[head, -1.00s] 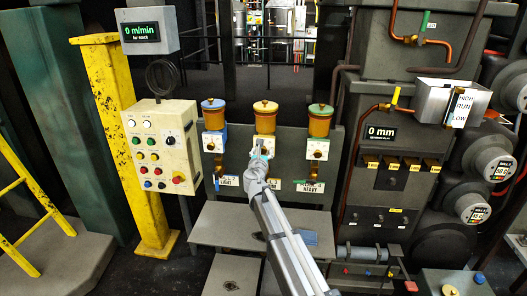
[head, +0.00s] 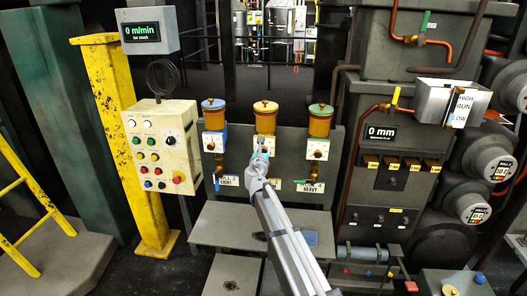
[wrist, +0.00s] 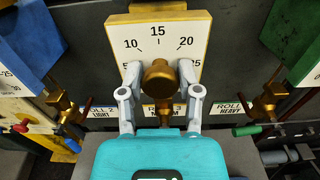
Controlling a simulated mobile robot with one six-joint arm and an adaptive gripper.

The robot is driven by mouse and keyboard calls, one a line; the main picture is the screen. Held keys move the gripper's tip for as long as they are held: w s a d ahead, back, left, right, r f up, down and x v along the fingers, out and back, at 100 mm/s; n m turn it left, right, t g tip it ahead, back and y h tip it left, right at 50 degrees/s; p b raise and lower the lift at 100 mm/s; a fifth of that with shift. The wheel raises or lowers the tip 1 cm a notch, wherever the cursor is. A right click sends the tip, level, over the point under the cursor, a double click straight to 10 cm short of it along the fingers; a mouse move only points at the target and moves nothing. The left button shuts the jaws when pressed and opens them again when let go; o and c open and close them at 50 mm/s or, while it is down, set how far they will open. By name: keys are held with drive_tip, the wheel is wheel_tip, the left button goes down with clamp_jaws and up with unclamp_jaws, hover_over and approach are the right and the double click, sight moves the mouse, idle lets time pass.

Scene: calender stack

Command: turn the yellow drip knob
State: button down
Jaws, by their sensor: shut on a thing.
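The yellow drip knob is a round brass knob (wrist: 159,82) on a white dial plate with a yellow edge (wrist: 205,22), marked 10, 15 and 20. In the head view this plate (head: 255,142) sits under the middle oil cup (head: 265,118), with a yellow lid. My gripper (wrist: 159,72) has one grey finger on each side of the knob and is shut on it. Its teal body fills the lower wrist view. In the head view my gripper (head: 262,147) covers most of the knob. The knob's pointer position is not clear.
A blue-plated drip unit (head: 214,141) stands to the left and a green-plated one (head: 317,148) to the right. Brass taps (wrist: 62,105) hang below at both sides. A grey ledge (head: 225,226) lies beneath. A button panel (head: 160,150) stands farther left.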

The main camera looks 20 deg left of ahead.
drive_tip(key=shift+m, duration=0.3)
drive_tip(key=m, duration=0.5)
drive_tip(key=shift+d+m, duration=0.1)
drive_tip(key=shift+m, duration=0.3)
drive_tip(key=m, duration=0.3)
drive_tip(key=shift+m, duration=0.3)
drive_tip(key=m, duration=0.3)
drive_tip(key=shift+f+m, duration=0.1)
drive_tip(key=shift+m, duration=0.2)
drive_tip(key=m, duration=0.6)
drive_tip(key=shift+f, duration=0.1)
drive_tip(key=m, duration=0.7)
drive_tip(key=shift+c, duration=1.5)
unclamp_jaws()
drive_tip(key=shift+f, duration=0.1)
